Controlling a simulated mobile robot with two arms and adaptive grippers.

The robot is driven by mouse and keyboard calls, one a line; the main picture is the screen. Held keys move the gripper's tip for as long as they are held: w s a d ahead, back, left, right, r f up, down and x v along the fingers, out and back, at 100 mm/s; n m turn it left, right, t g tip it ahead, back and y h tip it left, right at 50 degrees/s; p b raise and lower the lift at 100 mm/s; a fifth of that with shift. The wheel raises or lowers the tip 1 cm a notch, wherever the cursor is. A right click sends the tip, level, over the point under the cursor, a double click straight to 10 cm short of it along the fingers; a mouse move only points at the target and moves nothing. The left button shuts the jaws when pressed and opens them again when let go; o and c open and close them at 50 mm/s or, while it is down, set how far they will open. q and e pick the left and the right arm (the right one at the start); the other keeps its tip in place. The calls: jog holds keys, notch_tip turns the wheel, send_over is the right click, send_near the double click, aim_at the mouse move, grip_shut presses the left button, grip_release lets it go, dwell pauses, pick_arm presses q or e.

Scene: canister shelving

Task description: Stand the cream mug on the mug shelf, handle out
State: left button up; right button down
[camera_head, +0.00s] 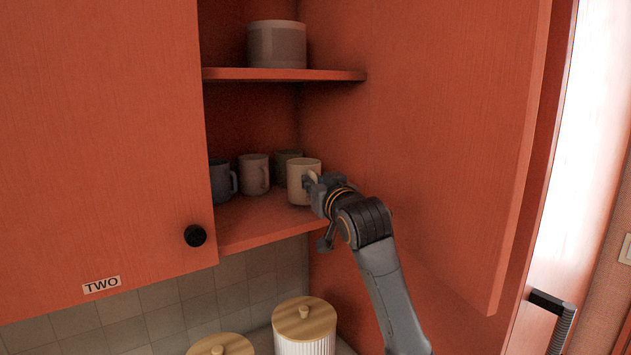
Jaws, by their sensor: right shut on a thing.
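The cream mug (301,183) is upright at the front right of the lower cabinet shelf (262,228), which is the shelf with mugs. It looks as if it is on the board, but I cannot be sure its base touches. Its handle (313,180) points right and outward, partly hidden by my gripper. My right gripper (316,186) is shut on the cream mug at its handle side, reaching in from the lower right. My left gripper does not show.
A blue mug (220,180), a grey mug (254,174) and a dark mug (287,168) stand beside and behind. A grey canister (276,45) is on the upper shelf (280,75). The open cabinet door (440,120) is on the right. Wooden-lidded canisters (304,322) stand below.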

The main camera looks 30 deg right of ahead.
jog(key=shift+f, duration=0.25)
dwell(0.5)
jog(key=c, duration=1.3)
grip_release()
jog(key=shift+s, duration=0.1)
jog(key=shift+f, duration=0.1)
jog(key=s+a, duration=0.1)
jog(key=s, duration=1.1)
jog(key=shift+a, duration=0.15)
